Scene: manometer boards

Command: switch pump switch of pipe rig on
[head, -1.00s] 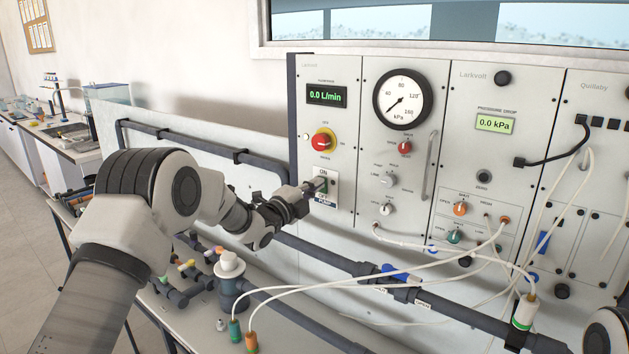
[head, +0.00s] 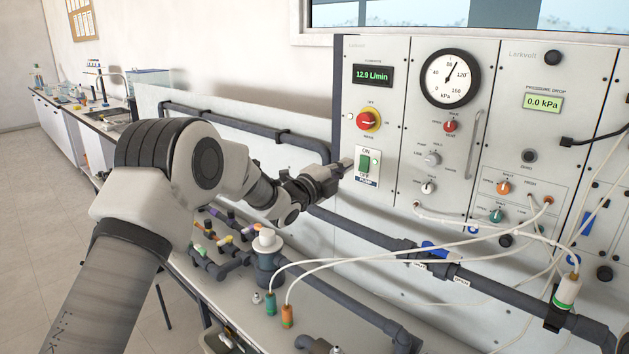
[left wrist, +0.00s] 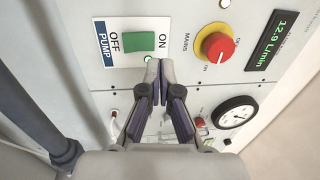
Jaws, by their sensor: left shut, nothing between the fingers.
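The pump switch (head: 364,164) is a green rocker on a white plate marked ON, OFF and PUMP, on the left panel of the rig. It also shows in the left wrist view (left wrist: 140,43), with a small green light beside its ON end. My left gripper (head: 347,166) is shut and empty, just left of the switch plate. In the left wrist view its closed fingertips (left wrist: 158,63) are close to the ON end; I cannot tell whether they touch the panel. The flow display (head: 373,76) reads 12.9 L/min. My right gripper is not in view.
A red mains knob (head: 369,120) sits above the switch. A round pressure gauge (head: 450,78) reads around 100 kPa. Dark pipes (head: 375,235) run below the panels, and white hoses (head: 400,256) cross in front at the right. The floor at left is clear.

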